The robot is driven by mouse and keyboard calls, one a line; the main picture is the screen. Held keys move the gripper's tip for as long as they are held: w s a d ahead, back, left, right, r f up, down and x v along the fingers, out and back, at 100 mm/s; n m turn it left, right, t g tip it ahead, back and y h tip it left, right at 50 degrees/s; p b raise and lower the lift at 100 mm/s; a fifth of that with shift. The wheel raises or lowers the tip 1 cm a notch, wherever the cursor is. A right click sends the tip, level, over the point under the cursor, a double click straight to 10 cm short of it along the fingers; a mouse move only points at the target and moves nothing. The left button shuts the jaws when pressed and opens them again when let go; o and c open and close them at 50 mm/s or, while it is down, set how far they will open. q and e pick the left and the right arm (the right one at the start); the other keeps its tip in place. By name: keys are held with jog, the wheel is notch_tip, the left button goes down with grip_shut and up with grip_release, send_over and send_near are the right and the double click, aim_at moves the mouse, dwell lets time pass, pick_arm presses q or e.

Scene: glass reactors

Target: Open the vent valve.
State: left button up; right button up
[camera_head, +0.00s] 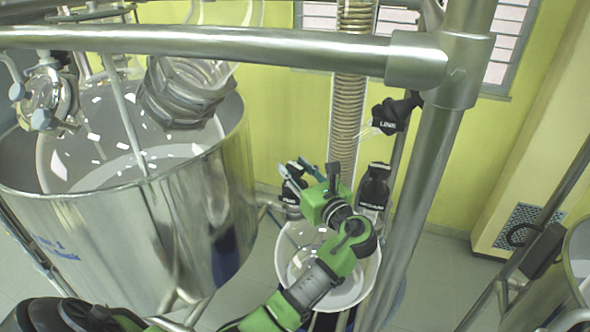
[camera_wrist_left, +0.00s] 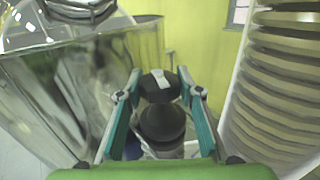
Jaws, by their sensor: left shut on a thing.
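A black valve knob (camera_head: 290,183) with a pale label stands between the large steel vessel and the corrugated hose. The label is too small to read, so I cannot confirm that this is the vent valve. My left gripper (camera_head: 299,169) is shut on this knob. In the left wrist view, the knob (camera_wrist_left: 162,118) sits between the two teal fingers of the left gripper (camera_wrist_left: 159,76), with a pale mark on its top. The valve body below it is mostly hidden. My right gripper is not in view.
A large steel vessel (camera_head: 185,225) is on the left. A corrugated hose (camera_head: 349,110) hangs close behind my left gripper. Other black labelled fittings (camera_head: 391,115) (camera_head: 373,190) are to the right. A steel frame post (camera_head: 419,195) and crossbar (camera_head: 220,43) stand in front.

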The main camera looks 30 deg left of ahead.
aim_at(300, 176)
pick_arm(q)
jog(key=o, duration=0.9)
jog(key=shift+d, duration=0.1)
jog(key=v, duration=0.7)
jog(key=shift+s+d+p, duration=0.1)
jog(key=shift+d+p, duration=0.05)
jog(key=shift+p, duration=0.15)
jog(key=shift+f, duration=0.2)
jog(key=shift+f, duration=0.2)
